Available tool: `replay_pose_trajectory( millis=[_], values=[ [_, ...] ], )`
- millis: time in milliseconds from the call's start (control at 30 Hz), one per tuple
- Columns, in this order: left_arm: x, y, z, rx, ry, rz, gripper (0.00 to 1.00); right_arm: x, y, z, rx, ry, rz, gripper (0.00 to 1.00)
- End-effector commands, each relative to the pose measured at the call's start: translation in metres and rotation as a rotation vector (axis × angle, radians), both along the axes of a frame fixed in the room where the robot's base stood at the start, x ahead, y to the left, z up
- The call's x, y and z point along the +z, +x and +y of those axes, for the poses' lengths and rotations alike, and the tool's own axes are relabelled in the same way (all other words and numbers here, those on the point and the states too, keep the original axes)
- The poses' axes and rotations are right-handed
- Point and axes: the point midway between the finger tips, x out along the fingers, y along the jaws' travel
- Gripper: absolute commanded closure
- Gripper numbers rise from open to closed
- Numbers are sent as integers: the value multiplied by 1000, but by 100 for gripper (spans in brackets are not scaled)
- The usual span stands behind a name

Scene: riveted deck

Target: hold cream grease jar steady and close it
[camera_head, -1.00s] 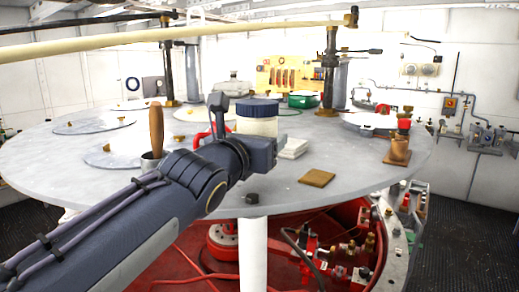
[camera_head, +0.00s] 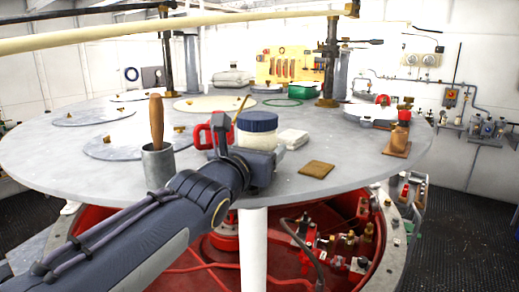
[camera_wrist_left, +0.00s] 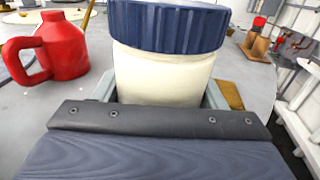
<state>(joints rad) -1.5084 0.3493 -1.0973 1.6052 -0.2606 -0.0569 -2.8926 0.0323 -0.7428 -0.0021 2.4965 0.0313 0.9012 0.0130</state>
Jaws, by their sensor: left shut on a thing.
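The cream grease jar (camera_head: 258,139) stands upright on the round grey table, with a ribbed dark blue lid (camera_head: 257,121) on its top. In the left wrist view, the jar body (camera_wrist_left: 163,75) fills the middle, and the lid (camera_wrist_left: 168,26) sits level over its mouth. I cannot tell how tightly the lid is turned. My left gripper (camera_wrist_left: 160,96) is shut on the jar body below the lid, with a finger on each side. The jar's base is hidden behind the gripper. My right gripper is in neither view.
A red can (camera_wrist_left: 58,48) stands left of the jar. A metal cup (camera_head: 158,167) with a wooden-handled tool is further left. A white stack (camera_head: 293,138) and a brown square pad (camera_head: 317,169) lie to the right. A copper-coloured block (camera_head: 397,146) stands near the right edge.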

Motion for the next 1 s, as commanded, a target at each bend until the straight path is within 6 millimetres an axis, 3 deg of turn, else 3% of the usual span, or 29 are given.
replay_pose_trajectory(
  millis=[133, 167, 300, 700, 1000],
  values=[
    [-3, 0, 0, 0, -2, -1, 98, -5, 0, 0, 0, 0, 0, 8],
    [-4, 0, 0, 0, 0, 0, 33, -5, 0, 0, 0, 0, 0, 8],
    [-2, 0, 0, 0, 0, 1, 15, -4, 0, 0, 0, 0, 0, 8],
    [3, 0, 0, 0, 0, 0, 13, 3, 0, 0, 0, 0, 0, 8],
    [-2, -27, 10, -5, -1, -3, 13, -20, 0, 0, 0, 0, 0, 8]
  ],
)
